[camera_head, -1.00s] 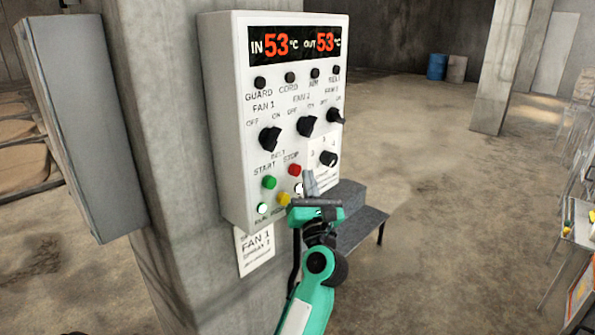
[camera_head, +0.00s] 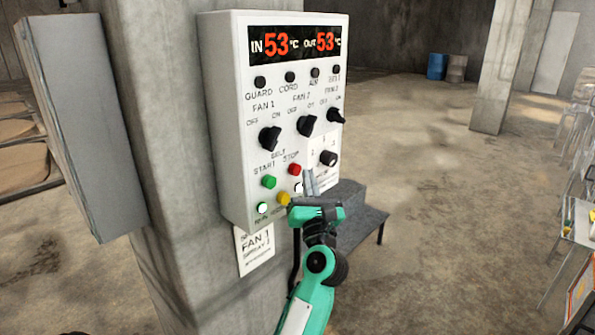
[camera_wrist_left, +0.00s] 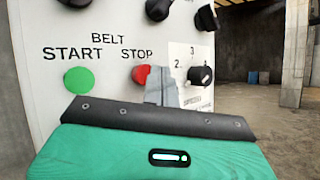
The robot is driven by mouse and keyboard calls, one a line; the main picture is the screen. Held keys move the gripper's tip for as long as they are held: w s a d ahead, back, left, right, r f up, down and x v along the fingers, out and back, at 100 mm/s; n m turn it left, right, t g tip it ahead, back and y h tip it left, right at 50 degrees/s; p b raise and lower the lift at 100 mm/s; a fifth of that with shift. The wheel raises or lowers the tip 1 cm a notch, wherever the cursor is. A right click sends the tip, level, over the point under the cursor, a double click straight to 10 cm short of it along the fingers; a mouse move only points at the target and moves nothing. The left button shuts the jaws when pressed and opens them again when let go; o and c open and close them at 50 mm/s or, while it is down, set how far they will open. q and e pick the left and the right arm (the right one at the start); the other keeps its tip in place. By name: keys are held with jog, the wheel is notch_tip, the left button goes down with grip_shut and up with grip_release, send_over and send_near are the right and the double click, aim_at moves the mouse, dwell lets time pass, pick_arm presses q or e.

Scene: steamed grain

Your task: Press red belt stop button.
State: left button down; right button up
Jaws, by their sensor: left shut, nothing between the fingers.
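The red belt stop button (camera_head: 295,169) is on the lower part of the white control panel (camera_head: 222,120), right of the green start button (camera_head: 269,182). In the left wrist view the red button (camera_wrist_left: 141,74) shows under the word STOP, partly covered by my fingers. My left gripper (camera_head: 310,182) is shut and empty, its fingertips just below and right of the red button. In the left wrist view the shut fingers (camera_wrist_left: 161,86) overlap the button's right side; whether they touch it I cannot tell. My right gripper is not in view.
The panel hangs on a concrete pillar (camera_head: 170,150). Black fan knobs (camera_head: 270,138) and a speed dial (camera_head: 328,158) sit around the button, and a yellow button (camera_head: 283,199) lies below.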

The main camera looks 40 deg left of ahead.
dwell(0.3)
pick_arm(q)
jog(key=shift+a, duration=0.15)
dwell(0.4)
jog(key=shift+a, duration=0.25)
jog(key=shift+a+p, duration=0.3)
jog(key=shift+a, duration=0.2)
dwell(0.6)
jog(key=shift+d, duration=0.15)
dwell(0.3)
jog(key=shift+d, duration=0.75)
